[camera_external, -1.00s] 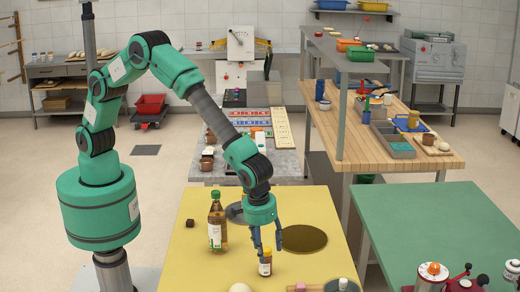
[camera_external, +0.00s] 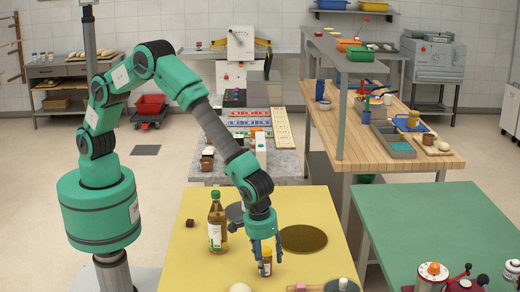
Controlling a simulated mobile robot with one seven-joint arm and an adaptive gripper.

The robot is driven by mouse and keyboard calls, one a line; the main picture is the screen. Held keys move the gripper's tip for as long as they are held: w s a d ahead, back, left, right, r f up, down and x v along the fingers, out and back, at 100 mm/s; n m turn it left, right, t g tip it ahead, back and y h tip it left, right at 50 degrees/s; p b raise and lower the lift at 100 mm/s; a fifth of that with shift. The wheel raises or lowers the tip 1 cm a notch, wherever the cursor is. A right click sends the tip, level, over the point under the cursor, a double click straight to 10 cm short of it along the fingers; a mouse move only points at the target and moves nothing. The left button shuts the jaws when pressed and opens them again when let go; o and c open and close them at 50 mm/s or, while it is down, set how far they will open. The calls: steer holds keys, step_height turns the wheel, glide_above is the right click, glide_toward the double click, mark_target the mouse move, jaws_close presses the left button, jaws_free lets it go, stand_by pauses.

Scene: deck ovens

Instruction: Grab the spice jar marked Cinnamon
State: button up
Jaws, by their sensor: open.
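I cannot tell whether a finger touches the jar.
A tall bottle with a green cap (camera_external: 217,223) stands left of my gripper. A pale ball (camera_external: 240,288) and a pink-handled tool (camera_external: 303,288) are at the front edge.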

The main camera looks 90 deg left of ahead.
steer(key=shift+c, duration=0.2)
steer(key=c, duration=1.2)
steer(key=shift+r, duration=0.1)
steer(key=shift+c, duration=0.2)
step_height(320, 180, up, 10)
steer(key=shift+f+p, duration=0.1)
steer(key=shift+p, duration=0.75)
